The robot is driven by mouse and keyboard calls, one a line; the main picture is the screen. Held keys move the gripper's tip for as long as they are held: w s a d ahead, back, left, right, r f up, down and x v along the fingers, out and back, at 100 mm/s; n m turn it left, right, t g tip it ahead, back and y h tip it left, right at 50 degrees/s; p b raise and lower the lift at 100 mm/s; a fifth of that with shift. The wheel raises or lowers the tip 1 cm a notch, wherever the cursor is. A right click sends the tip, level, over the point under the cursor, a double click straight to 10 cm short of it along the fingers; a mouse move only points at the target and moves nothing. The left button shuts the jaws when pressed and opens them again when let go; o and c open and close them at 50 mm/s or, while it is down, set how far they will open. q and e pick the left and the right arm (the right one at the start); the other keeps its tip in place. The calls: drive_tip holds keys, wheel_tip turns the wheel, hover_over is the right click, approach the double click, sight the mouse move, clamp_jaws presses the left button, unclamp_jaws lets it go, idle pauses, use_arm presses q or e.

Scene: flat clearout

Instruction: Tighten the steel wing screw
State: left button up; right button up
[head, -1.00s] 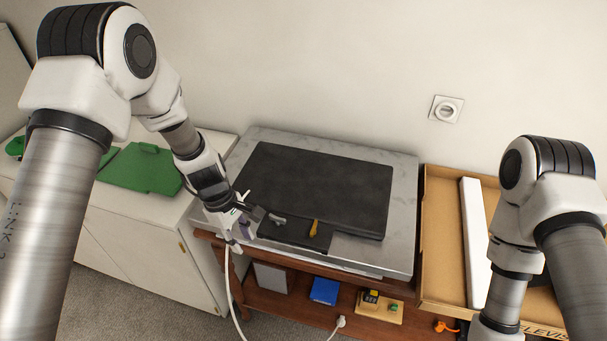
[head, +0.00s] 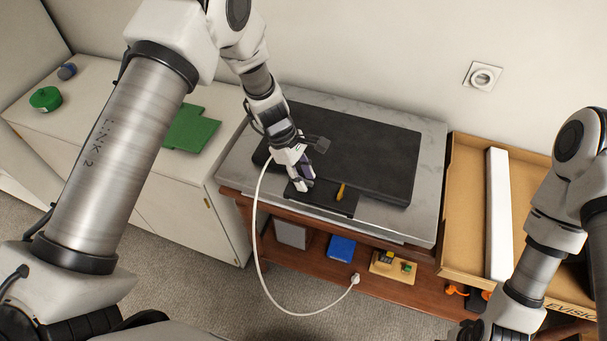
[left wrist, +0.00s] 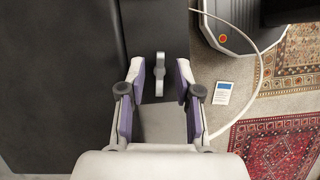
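The steel wing screw (left wrist: 160,73) stands on the dark plate (head: 325,201) at the near edge of a flat black panel (head: 350,147). In the left wrist view it lies between the tips of my left gripper (left wrist: 159,76), wings lengthwise along the fingers, with a gap on each side. In the head view the left gripper (head: 301,184) is over the plate and hides the steel screw. This gripper is open and holds nothing. A yellow wing screw (head: 340,191) stands on the plate to its right.
The panel lies on a grey slab (head: 428,180) atop a wooden stand with shelf items, including a blue box (head: 341,247). A white cable (head: 262,260) hangs in front. A cardboard box (head: 456,200) is to the right. A white cabinet (head: 185,215) with green things is left.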

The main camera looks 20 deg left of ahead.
use_arm(q)
clamp_jaws()
drive_tip(key=shift+m, duration=0.5)
drive_tip(key=m+g, duration=0.1)
drive_tip(key=m, duration=0.1)
drive_tip(key=shift+f+m+y, duration=0.1)
drive_tip(key=shift+m+y, duration=0.2)
drive_tip(key=m+g, duration=0.1)
drive_tip(key=m, duration=0.1)
drive_tip(key=m+y+b, duration=0.1)
drive_tip(key=m, duration=0.2)
drive_tip(key=shift+w+d+m+g, duration=0.1)
drive_tip(key=shift+d+m+g, duration=0.05)
drive_tip(key=shift+m+g, duration=0.2)
drive_tip(key=m+y+b, duration=0.1)
drive_tip(key=m, duration=0.2)
drive_tip(key=shift+g+y, duration=0.35)
drive_tip(key=shift+y, duration=0.05)
drive_tip(key=shift+d+m+y, duration=0.1)
drive_tip(key=shift+m+y, duration=0.6)
drive_tip(key=shift+m, duration=1.45)
